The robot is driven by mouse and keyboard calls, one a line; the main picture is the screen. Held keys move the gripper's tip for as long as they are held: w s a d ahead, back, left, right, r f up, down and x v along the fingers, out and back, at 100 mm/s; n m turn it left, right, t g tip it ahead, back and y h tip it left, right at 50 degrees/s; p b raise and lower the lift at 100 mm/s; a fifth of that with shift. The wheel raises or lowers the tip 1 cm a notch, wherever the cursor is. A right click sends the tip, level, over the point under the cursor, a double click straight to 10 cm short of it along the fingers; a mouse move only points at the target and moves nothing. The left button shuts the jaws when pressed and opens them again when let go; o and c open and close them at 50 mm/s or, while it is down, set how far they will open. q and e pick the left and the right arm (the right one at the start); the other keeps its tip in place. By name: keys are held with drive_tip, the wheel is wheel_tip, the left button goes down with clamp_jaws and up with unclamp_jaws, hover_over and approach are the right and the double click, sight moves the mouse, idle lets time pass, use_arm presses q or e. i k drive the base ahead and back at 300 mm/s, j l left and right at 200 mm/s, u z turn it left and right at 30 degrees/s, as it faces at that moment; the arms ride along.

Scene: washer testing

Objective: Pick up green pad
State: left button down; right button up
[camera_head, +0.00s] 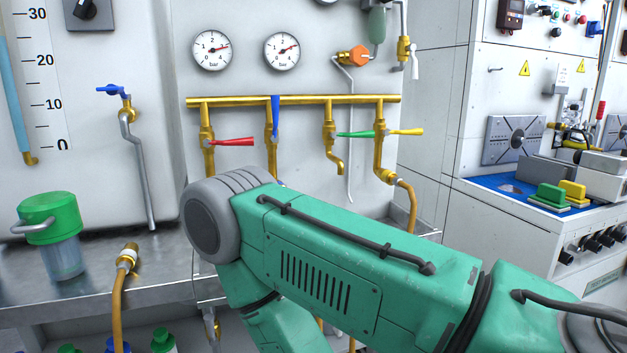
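The green pad (550,195) lies on the blue surface of the bench at the right, beside a yellow pad (573,192). It has a raised block on a flat, paler base. A large green arm of mine reaches in from the lower right and bends down at the lower middle. Its gripper is out of the picture, below the frame. My other gripper does not show either. No gripper is seen near the green pad.
The blue bench top (490,185) also holds grey blocks (545,170). A metal shelf (170,255) at the left carries a green-lidded jar (50,220). Brass pipes (290,100) with coloured valve handles and two gauges are on the back panel. A brass-ended hose (125,262) stands in front.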

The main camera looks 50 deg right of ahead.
sight(551, 197)
drive_tip(key=z, duration=2.95)
drive_tip(key=i+l+z, duration=0.8)
drive_tip(key=l, duration=0.15)
drive_tip(key=i+l+z, duration=0.4)
drive_tip(key=i+u, duration=0.3)
drive_tip(key=i, duration=0.2)
drive_tip(key=i+u, duration=0.3)
drive_tip(key=i, duration=0.2)
drive_tip(key=i+l+u, duration=0.3)
drive_tip(key=i, duration=0.2)
